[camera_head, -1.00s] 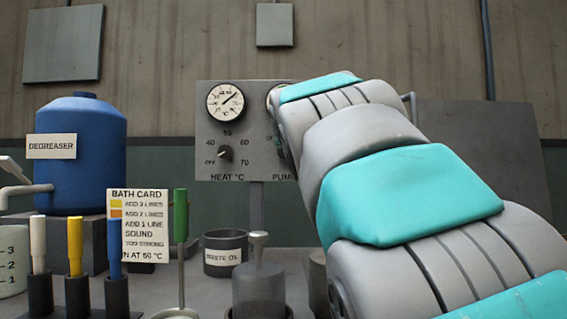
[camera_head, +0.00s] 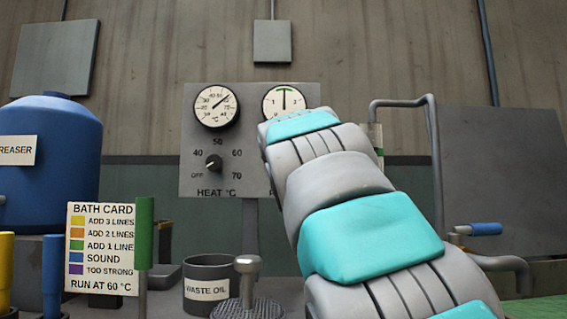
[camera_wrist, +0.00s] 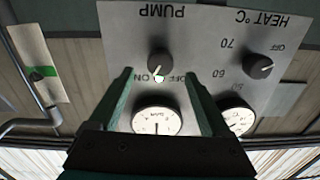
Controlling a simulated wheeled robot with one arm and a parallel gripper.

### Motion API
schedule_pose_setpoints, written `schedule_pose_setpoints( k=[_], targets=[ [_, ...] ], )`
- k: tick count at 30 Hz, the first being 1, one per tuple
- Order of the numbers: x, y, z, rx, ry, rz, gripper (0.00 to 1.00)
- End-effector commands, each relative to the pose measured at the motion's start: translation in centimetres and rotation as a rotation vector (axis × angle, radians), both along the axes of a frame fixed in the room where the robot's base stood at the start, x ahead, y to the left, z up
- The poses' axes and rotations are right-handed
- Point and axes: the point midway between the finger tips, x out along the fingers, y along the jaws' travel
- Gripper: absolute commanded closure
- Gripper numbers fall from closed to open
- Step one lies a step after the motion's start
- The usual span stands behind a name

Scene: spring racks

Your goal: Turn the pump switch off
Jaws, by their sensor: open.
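The grey control panel (camera_head: 235,140) stands against the back wall in the head view. In the wrist view the panel (camera_wrist: 205,30) is upside down, and the black pump knob (camera_wrist: 159,62) sits by the word PUMP. ON and OFF labels show beside the knob, with a small white mark near them; which label it points at is hard to tell. My gripper (camera_wrist: 160,74) is open, with one finger on each side of the knob in the picture. I cannot tell whether they touch it. My arm hides the pump knob in the head view.
The heat knob (camera_head: 213,162) and temperature gauge (camera_head: 216,105) are left of the pump gauge (camera_head: 284,102). A waste oil pot (camera_head: 208,290) and bath card (camera_head: 101,248) stand in front. A grey pipe (camera_head: 436,150) rises right of the panel.

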Motion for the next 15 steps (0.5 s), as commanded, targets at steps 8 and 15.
schedule_pose_setpoints(
  k=[8, 15],
  targets=[
    [3.1, 0.1, 0.1, 0.0, 0.001, 0.0, 0.18],
    [4.7, 0.1, 0.0, 0.0, 0.001, 0.0, 0.18]
  ],
)
